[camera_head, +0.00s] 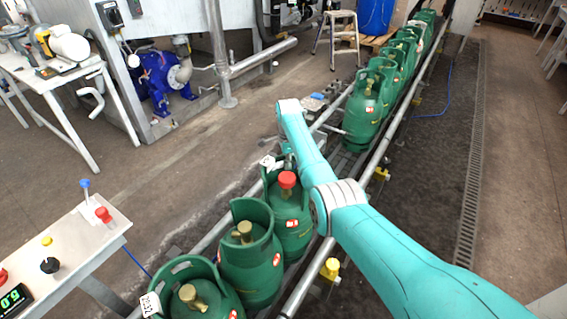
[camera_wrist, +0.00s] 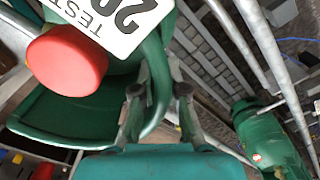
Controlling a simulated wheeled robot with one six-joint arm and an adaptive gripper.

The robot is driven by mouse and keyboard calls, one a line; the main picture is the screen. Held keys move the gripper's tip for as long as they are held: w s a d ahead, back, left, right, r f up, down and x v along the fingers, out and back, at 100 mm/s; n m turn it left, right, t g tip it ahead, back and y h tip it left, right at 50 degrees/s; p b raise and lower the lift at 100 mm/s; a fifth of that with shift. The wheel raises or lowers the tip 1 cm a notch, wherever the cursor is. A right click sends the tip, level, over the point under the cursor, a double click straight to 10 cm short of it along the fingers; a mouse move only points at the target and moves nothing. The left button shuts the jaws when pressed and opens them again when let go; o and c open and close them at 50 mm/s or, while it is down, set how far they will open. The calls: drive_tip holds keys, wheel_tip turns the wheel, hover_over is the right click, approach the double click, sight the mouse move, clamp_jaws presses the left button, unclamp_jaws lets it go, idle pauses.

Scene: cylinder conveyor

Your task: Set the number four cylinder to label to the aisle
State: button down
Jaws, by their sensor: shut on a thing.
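A green gas cylinder with a red cap (camera_head: 292,222) stands on the conveyor, the farthest of the near group. Its white label (camera_head: 268,162) shows at the upper left of its collar. In the wrist view the label (camera_wrist: 110,22), marked "TEST" and partly cut off, sits beside the red cap (camera_wrist: 66,60). My gripper (camera_wrist: 158,98) is shut on the green collar rim (camera_wrist: 157,70), one finger on each side. In the head view my arm hides most of the gripper.
Two green cylinders stand nearer, one capless (camera_head: 250,265) and one with a white label (camera_head: 150,303). Beyond an open gap, several more cylinders (camera_head: 365,110) line the conveyor. Metal rails (camera_head: 395,130) run along both sides. A control table (camera_head: 75,240) stands at left.

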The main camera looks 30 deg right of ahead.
drive_tip(key=shift+s+d+f+m, duration=0.1)
drive_tip(key=shift+s+d+m, duration=0.15)
drive_tip(key=shift+s+m, duration=0.15)
drive_tip(key=c, duration=1.2)
unclamp_jaws()
drive_tip(key=shift+w+r, duration=0.1)
drive_tip(key=shift+r, duration=0.1)
wheel_tip(320, 180, up, 10)
drive_tip(key=shift+r, duration=0.85)
